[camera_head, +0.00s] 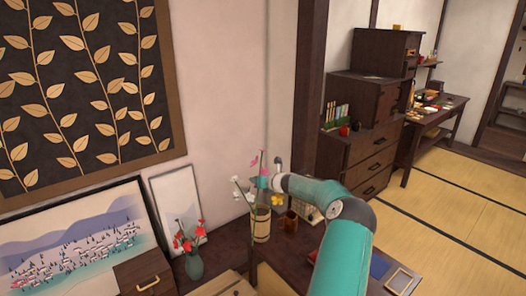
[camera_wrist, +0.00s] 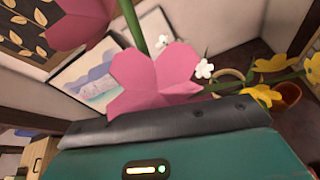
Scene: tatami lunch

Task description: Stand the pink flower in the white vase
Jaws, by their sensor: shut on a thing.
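My gripper (camera_head: 262,183) is shut on the pink flower (camera_head: 254,162), whose petals show above the fingers. In the wrist view the pink petals (camera_wrist: 155,80) fill the middle, with a green stem (camera_wrist: 131,22) and more pink petals at the top left.
A blue-green vase with red flowers (camera_head: 194,267) stands to the left. A brown cup (camera_head: 290,222) stands just right of the cream vase. Framed pictures (camera_head: 178,205) lean on the wall behind. A gold-edged tray (camera_head: 401,280) lies at the front right.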

